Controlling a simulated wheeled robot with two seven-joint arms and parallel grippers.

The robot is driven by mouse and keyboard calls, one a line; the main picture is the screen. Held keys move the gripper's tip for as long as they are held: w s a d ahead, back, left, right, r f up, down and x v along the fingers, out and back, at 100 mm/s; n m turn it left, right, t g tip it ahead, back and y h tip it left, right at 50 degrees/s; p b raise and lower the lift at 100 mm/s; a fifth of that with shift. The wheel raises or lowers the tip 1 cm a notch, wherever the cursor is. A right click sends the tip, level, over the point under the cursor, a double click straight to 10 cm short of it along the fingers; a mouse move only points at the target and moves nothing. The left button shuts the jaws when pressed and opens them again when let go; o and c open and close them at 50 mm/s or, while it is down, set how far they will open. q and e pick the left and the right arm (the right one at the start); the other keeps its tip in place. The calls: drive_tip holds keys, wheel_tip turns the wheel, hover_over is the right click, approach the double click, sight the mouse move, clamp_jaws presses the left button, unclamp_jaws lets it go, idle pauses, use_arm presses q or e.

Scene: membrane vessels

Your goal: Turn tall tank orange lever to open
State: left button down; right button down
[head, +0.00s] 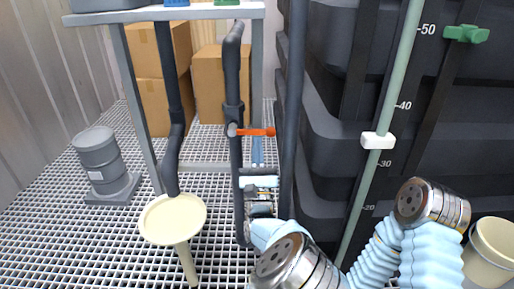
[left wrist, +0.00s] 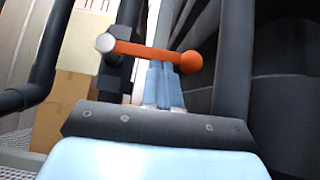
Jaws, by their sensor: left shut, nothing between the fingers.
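The orange lever (head: 256,132) lies level on a dark upright pipe (head: 235,90), its free end to the right of a pale pivot. In the left wrist view the lever (left wrist: 150,52) runs from a white round hub on the left to an orange ball on the right. My left gripper (head: 257,145) is upright just below the lever, its blue fingers together and empty. In the left wrist view the fingertips (left wrist: 163,68) sit under the lever near its ball end; I cannot tell whether they touch it. My right gripper is out of view.
A large dark tank (head: 370,110) with a level scale stands close on the right. A cream funnel (head: 172,220) stands left of the pipe. A grey drum (head: 100,160) and cardboard boxes (head: 208,80) are behind. A grey shelf (head: 165,13) is overhead. Open grating floor lies left.

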sight(260, 131)
use_arm(q)
drive_tip(key=shift+d+r+n+y, duration=0.15)
drive_tip(key=shift+r+n+y, duration=0.15)
drive_tip(key=shift+n+y, duration=0.65)
drive_tip(key=n+y, duration=0.1)
drive_tip(key=r+n+g+y+p, duration=0.1)
drive_tip(key=n+y, duration=0.1)
drive_tip(key=n+y+p, duration=0.1)
drive_tip(key=n+y, duration=0.1)
drive_tip(key=shift+d+r+n+g, duration=0.25)
drive_tip(key=shift+r+g, duration=0.1)
drive_tip(key=shift+g, duration=0.05)
wheel_tip(260, 131, up, 2)
drive_tip(key=n+g+y, duration=0.2)
drive_tip(key=n, duration=0.1)
drive_tip(key=n+g+y+p, duration=0.1)
drive_tip(key=n+y, duration=0.2)
drive_tip(key=n, duration=0.1)
drive_tip(key=shift+r+g, duration=0.15)
drive_tip(key=shift+g, duration=0.25)
drive_tip(key=shift+r+n+g, duration=0.2)
drive_tip(key=shift+n+g, duration=0.1)
drive_tip(key=shift+n, duration=0.1)
drive_tip(key=a+r+n+g, duration=0.3)
drive_tip(key=r+n+g, duration=0.2)
drive_tip(key=n+g, duration=0.3)
drive_tip(key=shift+a+n+b, duration=0.3)
drive_tip(key=shift+a+n, duration=0.05)
drive_tip(key=shift+n, duration=1.15)
